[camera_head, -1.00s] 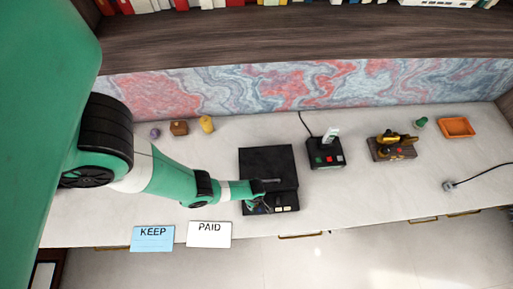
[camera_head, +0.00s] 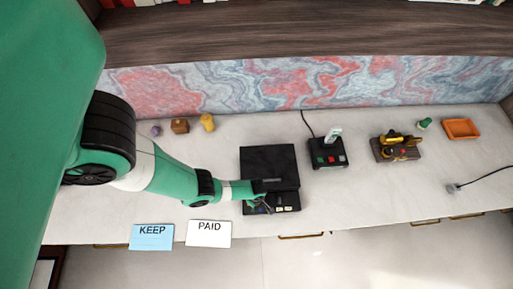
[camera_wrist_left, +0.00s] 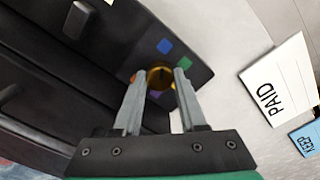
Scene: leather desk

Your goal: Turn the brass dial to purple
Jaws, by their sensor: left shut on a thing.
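The brass dial (camera_wrist_left: 160,77) sits on the front panel of a black box (camera_head: 268,160). Coloured marks surround it: a blue mark (camera_wrist_left: 164,46), a green mark (camera_wrist_left: 181,62), an orange mark (camera_wrist_left: 134,77) and a purple mark (camera_wrist_left: 155,93), partly hidden near the dial. My left gripper (camera_head: 262,206) is at the left part of the box's front. In the left wrist view, its fingers are shut on the dial, one on each side. I cannot tell which mark the dial points to. My right gripper is out of view.
A blue KEEP card (camera_head: 152,237) and a white PAID card (camera_head: 208,234) are at the desk's front edge. A black button box (camera_head: 327,153) and a wooden block with a yellow-black object (camera_head: 396,147) are to the right. An orange tray (camera_head: 462,129) is farther right.

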